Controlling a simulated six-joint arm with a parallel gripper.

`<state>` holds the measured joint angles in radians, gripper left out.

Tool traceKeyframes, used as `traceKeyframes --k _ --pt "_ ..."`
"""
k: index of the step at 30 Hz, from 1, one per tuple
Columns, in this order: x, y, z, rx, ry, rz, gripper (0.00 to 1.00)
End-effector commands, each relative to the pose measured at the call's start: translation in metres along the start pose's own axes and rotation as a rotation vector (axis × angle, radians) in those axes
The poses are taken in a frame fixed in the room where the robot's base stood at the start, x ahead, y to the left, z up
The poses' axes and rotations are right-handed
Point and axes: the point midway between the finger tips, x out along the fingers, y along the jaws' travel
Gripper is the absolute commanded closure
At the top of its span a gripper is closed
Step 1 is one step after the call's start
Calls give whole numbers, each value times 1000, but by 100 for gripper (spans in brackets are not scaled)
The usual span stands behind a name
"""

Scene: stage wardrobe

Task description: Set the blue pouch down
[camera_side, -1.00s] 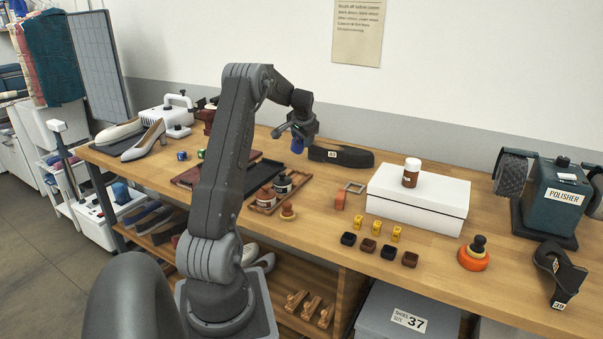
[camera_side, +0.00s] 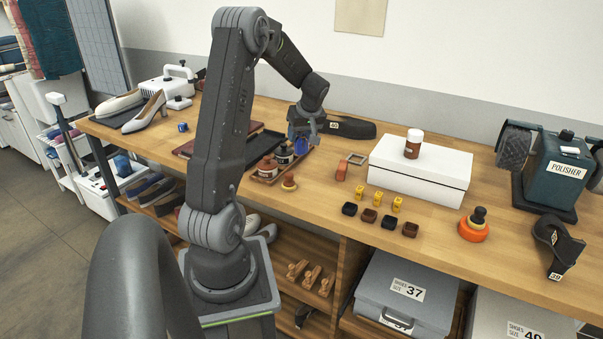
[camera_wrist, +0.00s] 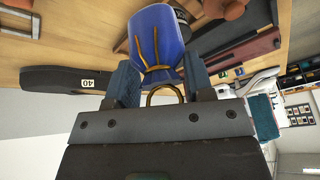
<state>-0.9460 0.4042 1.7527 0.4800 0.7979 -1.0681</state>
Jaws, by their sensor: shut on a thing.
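The blue pouch (camera_side: 301,146) hangs from my gripper (camera_side: 305,128) over the bench, close beside the wooden tray with jars in the side view. In the wrist view the pouch (camera_wrist: 160,32) shows large, with a yellow drawstring, between the two dark fingers of my gripper (camera_wrist: 160,82). My gripper is shut on the pouch near its gathered neck. A yellow cord loop sticks up between the fingers. I cannot tell whether the pouch's underside touches anything.
A wooden tray (camera_side: 266,181) holds a brown jar (camera_side: 267,167) and a dark jar (camera_side: 284,154). A black insole-like piece marked 40 (camera_side: 352,129) lies behind my gripper. A white box (camera_side: 418,175) carries a brown bottle (camera_side: 413,144). A small open frame (camera_side: 357,159) lies to the right.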

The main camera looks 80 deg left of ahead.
Motion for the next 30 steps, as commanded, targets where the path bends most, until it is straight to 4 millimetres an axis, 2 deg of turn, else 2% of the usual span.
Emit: traceKeyframes --k 18,29,30 --pt "70 6 31 -8 -2 -2 79" --pt "74 6 33 -9 -1 0 79" --pt "74 6 33 -9 -1 0 50"
